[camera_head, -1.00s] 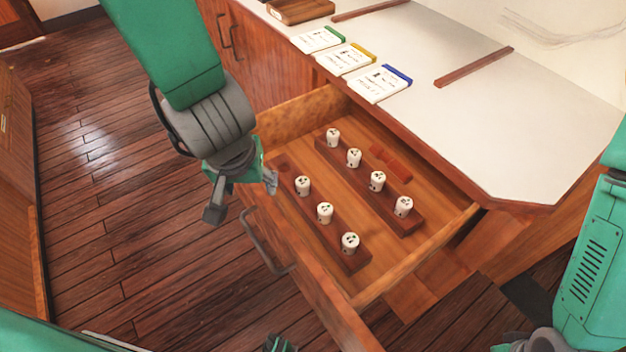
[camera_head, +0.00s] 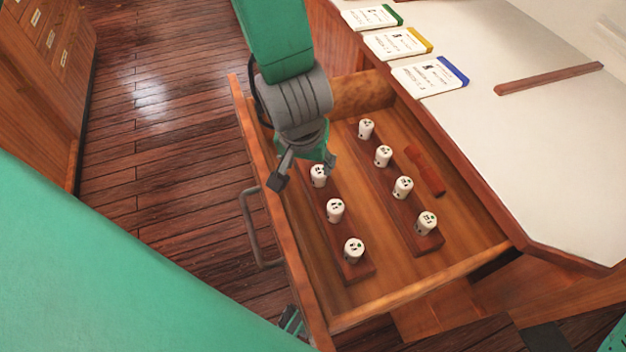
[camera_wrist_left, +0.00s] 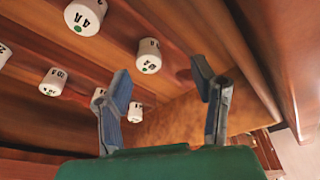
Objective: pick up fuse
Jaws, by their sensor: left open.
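White cylindrical fuses with dark markings stand upright in two wooden racks inside the open drawer. The left rack (camera_head: 324,232) holds three: the far one (camera_head: 318,175), a middle one (camera_head: 335,210) and a near one (camera_head: 354,250). The right rack (camera_head: 412,210) holds several, including the far fuse (camera_head: 366,128). My left gripper (camera_head: 304,172) is open and empty over the far end of the left rack, close to its far fuse. In the left wrist view a fuse (camera_wrist_left: 149,56) shows between the open fingers of the left gripper (camera_wrist_left: 160,75), apart from both.
The drawer's front wall (camera_head: 290,255) and handle (camera_head: 257,230) face the floor on the left. A reddish block (camera_head: 425,170) lies beside the right rack. The white countertop (camera_head: 560,140) above carries labelled cards (camera_head: 430,76) and a wooden strip (camera_head: 548,78).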

